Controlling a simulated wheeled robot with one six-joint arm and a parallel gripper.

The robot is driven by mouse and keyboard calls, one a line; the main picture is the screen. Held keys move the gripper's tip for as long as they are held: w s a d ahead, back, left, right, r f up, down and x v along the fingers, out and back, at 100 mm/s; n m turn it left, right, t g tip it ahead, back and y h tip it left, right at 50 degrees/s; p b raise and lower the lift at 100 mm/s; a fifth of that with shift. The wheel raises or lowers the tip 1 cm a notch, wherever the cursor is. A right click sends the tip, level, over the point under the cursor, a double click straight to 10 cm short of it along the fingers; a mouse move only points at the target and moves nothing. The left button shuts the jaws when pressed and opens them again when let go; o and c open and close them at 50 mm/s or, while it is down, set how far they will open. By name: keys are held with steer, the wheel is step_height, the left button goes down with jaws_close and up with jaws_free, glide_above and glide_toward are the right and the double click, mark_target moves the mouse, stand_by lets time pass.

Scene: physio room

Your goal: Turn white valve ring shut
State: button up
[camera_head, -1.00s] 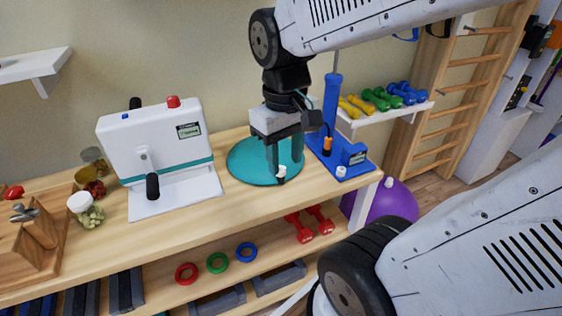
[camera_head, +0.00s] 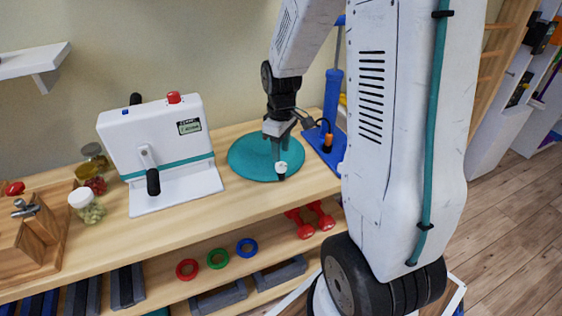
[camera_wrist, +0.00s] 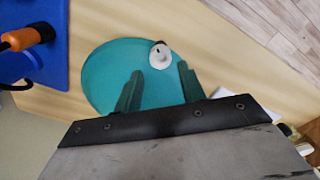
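The white valve ring (camera_head: 281,167) sits at the front edge of a flat teal round cushion (camera_head: 245,160) on the wooden table. My gripper (camera_head: 279,156) is over the cushion, just behind the valve in the head view. In the wrist view its two teal fingers (camera_wrist: 158,82) stand apart with nothing between them. The ring lies just beyond the fingertips, and I cannot tell whether they touch it.
A white hand-crank machine (camera_head: 155,145) stands left of the cushion. A blue pump (camera_head: 331,110) with an orange-tipped hose stands right, partly hidden by my arm. Jars (camera_head: 85,205) and a wooden block are at the far left. Rings and red dumbbells (camera_head: 310,220) lie on the lower shelf.

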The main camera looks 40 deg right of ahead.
mark_target(281, 167)
step_height(281, 167, down, 5)
steer(key=shift+f, duration=0.1)
stand_by(0.3)
steer(key=c, duration=0.7)
steer(key=shift+m, duration=0.3)
steer(key=m, duration=0.3)
steer(key=shift+m, duration=2)
